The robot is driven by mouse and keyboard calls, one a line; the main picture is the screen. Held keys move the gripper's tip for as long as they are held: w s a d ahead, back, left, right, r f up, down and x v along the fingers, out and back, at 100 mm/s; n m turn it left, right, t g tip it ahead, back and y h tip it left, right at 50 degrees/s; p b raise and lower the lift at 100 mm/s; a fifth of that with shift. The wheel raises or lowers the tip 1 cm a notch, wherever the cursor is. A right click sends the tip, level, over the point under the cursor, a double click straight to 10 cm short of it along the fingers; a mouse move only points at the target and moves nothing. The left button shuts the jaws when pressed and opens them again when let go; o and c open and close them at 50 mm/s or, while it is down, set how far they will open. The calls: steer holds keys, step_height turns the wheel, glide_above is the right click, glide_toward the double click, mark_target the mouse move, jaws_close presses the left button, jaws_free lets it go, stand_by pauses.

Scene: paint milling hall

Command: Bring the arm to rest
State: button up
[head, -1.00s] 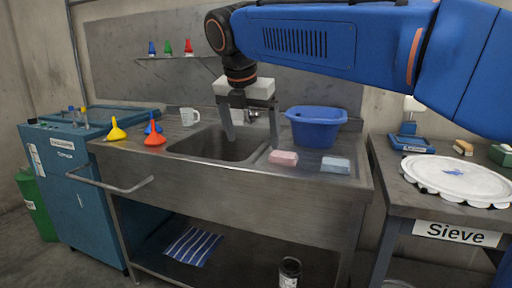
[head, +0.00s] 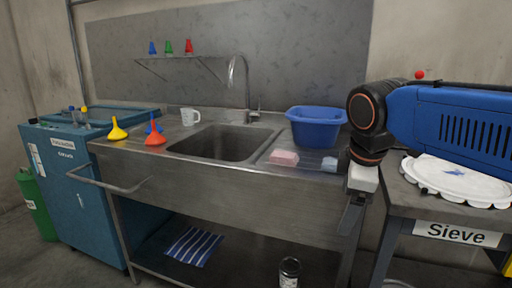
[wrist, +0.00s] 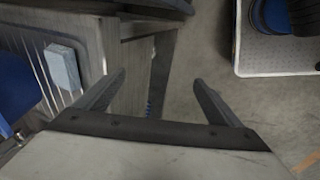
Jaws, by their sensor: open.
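My gripper (head: 350,218) hangs pointing down at the right end of the sink unit (head: 230,185), in front of the gap beside the Sieve table (head: 395,222). In the wrist view my gripper (wrist: 160,92) has its two fingers spread apart with nothing between them. Below it show the edge of the sink unit and bare floor (wrist: 205,65). My arm reaches in from the right and hides part of the Sieve table.
A blue basin (head: 316,128), a pink sponge (head: 284,157) and a light blue sponge (head: 329,164) sit right of the basin hole. A white-covered sieve (head: 460,180) lies on the right table. Funnels (head: 117,130) and a mug (head: 189,116) stand left.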

steer(key=s+d+f+m, duration=0.4)
steer(key=s+f+m, duration=0.2)
steer(key=f+m, duration=0.1)
steer(key=s+d+f+m, duration=0.4)
steer(key=s+f+m, duration=0.3)
steer(key=f, duration=0.1)
steer(key=shift+f+t, duration=0.3)
steer(key=shift+t, duration=0.1)
steer(key=shift+s, duration=0.1)
